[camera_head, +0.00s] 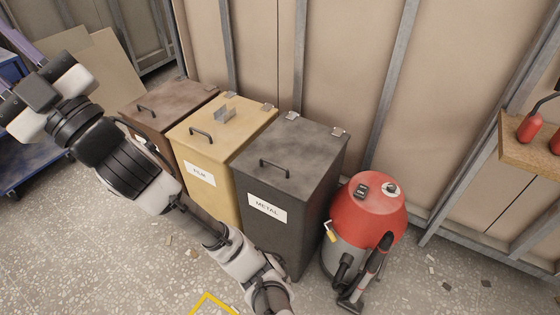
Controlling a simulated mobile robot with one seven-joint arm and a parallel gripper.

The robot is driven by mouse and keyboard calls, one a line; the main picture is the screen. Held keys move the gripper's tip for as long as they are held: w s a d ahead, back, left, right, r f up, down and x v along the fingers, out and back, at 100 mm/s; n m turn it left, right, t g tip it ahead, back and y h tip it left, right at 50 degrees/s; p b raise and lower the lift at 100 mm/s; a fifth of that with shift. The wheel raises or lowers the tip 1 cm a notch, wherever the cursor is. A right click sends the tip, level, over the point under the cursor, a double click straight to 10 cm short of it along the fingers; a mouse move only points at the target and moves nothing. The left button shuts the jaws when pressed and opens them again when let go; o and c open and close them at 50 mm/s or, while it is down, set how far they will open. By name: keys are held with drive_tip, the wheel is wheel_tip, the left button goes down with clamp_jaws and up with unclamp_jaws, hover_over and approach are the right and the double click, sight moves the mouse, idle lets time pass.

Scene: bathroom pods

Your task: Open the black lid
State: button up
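The black lid (292,157) lies shut and flat on the dark bin labelled METAL (285,220), right of the middle of the view. A dark bar handle (273,168) stands up near its front edge. Two light hinges (338,132) sit along its back edge. My arm rises from the bottom centre to the upper left. My gripper (38,92) is at the upper left edge, well left of the black lid and apart from it. Its fingers do not show clearly, so I cannot tell whether it is open or shut.
A yellow bin labelled FILM (215,160) and a brown bin (165,103) stand left of the dark bin, lids shut. A red and grey vacuum cleaner (372,215) stands close at its right. A panelled wall is behind. A wooden shelf (535,145) is at right.

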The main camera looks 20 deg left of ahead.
drive_tip(key=w+a+f+m+t+h+b, duration=0.2)
drive_tip(key=w+a+f+m+t+h, duration=0.15)
drive_tip(key=w+a+f+h, duration=0.55)
drive_tip(key=w+f+t+h, duration=0.1)
drive_tip(key=w+f, duration=0.6)
drive_tip(key=w, duration=0.1)
drive_tip(key=m+g+h+b, duration=0.35)
drive_tip(key=m+h, duration=0.25)
drive_tip(key=h, duration=1.2)
hover_over(276, 164)
drive_tip(key=s, duration=0.3)
wheel_tip(276, 164, down, 20)
drive_tip(key=shift+n, duration=0.25)
drive_tip(key=f, duration=0.4)
drive_tip(key=w+f, duration=0.1)
drive_tip(key=f, duration=0.3)
drive_tip(key=w+f+b, duration=0.1)
drive_tip(key=f, duration=0.4)
drive_tip(key=shift+w+f, duration=0.1)
drive_tip(key=shift+w, duration=0.15)
drive_tip(key=shift+c, duration=0.3)
clamp_jaws()
